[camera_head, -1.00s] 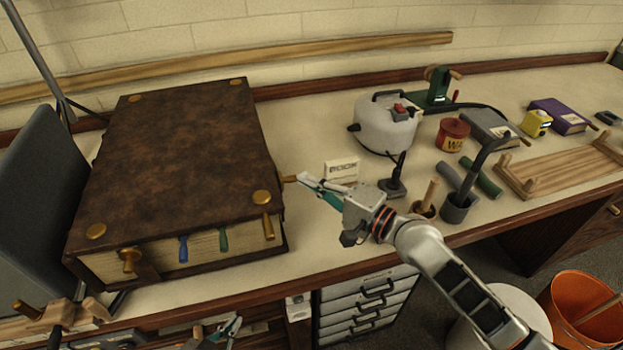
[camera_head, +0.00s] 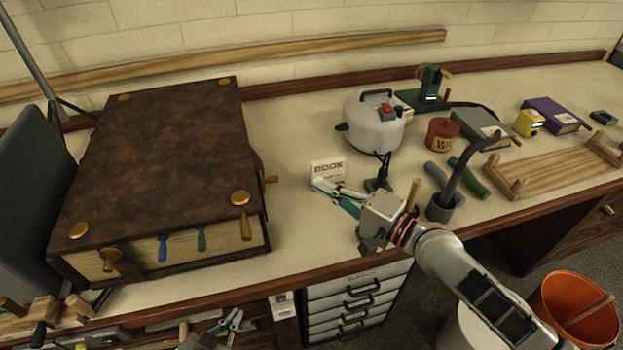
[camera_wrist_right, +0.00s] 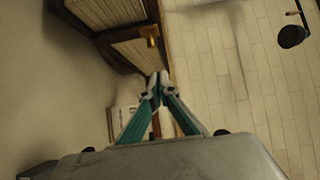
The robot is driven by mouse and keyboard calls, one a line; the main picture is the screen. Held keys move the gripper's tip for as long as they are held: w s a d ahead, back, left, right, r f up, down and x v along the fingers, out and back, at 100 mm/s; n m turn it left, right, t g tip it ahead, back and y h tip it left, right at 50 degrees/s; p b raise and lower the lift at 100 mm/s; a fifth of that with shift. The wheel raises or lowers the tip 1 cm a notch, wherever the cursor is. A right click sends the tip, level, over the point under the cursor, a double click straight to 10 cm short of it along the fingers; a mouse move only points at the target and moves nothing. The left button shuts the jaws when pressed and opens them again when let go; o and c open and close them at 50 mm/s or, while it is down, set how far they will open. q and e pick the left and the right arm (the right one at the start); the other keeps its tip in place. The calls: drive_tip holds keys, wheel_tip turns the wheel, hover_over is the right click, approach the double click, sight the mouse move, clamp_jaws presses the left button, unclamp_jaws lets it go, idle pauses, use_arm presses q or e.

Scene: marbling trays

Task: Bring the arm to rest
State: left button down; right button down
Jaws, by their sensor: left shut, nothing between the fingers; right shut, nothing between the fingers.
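My right gripper (camera_head: 318,184) is shut and empty above the bench. Its fingertips are to the right of the big brown book (camera_head: 165,150) and its side handle (camera_head: 270,180), with a gap between them. The gripper overlaps the lower part of the small white "BOOK" card (camera_head: 327,169); I cannot tell if it touches. In the right wrist view the closed teal fingers (camera_wrist_right: 159,78) meet with nothing between them.
A white pot (camera_head: 373,125), a red tin (camera_head: 442,135) and a dark cup with a curved tool (camera_head: 445,207) stand right of the right gripper. A wooden rack (camera_head: 560,170) lies farther right. An orange bucket (camera_head: 580,310) is on the floor.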

drive_tip(key=v, duration=0.5)
drive_tip(key=shift+s+d+r+b, duration=0.2)
drive_tip(key=shift+s+b, duration=0.1)
drive_tip(key=shift+b, duration=0.05)
